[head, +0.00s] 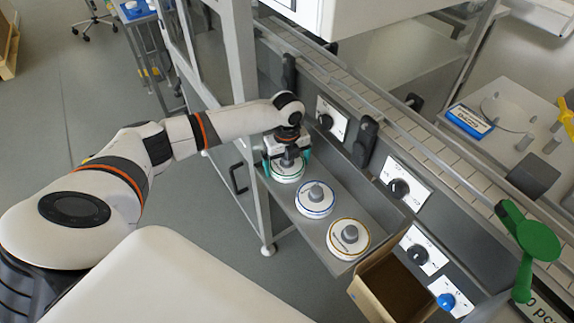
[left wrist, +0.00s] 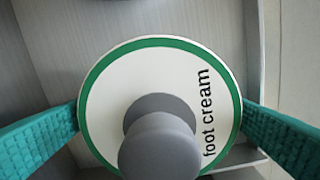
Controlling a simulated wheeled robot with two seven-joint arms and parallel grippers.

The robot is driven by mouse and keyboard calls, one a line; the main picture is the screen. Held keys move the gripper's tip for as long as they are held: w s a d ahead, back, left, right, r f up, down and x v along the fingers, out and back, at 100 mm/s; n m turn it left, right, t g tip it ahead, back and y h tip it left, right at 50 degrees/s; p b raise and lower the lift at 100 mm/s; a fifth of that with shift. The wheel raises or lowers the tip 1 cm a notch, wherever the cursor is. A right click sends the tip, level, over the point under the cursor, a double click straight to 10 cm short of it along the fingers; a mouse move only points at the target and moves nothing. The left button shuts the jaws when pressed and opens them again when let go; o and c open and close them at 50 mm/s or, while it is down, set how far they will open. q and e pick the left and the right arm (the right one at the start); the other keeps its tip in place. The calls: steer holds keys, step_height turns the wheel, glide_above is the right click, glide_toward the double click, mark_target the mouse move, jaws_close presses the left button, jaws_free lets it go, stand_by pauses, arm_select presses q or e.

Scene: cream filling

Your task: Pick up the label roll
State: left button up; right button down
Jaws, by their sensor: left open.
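Three label rolls lie in a row on a grey metal shelf (head: 292,213). Each is a white disc with a grey knob. The far one has a green rim (head: 287,178), the middle one a blue rim (head: 315,211), the near one an orange rim (head: 349,253). My left gripper (head: 287,160) is over the green-rimmed roll, pointing down. In the left wrist view this roll (left wrist: 110,100) reads "foot cream". The teal fingers of my left gripper (left wrist: 160,112) are open, one on each side of its rim; whether they touch it I cannot tell. My right gripper is not in view.
An open cardboard box (head: 392,287) stands past the orange-rimmed roll. A panel with black knobs (head: 398,187) rises behind the shelf, below a conveyor (head: 425,140). A green scoop-like object (head: 535,240) is at the right. A metal frame post (head: 240,100) stands close to my left arm.

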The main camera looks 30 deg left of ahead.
arm_select(q)
steer(key=c, duration=0.8)
step_height(320, 180, up, 10)
steer(key=shift+d+r, duration=0.1)
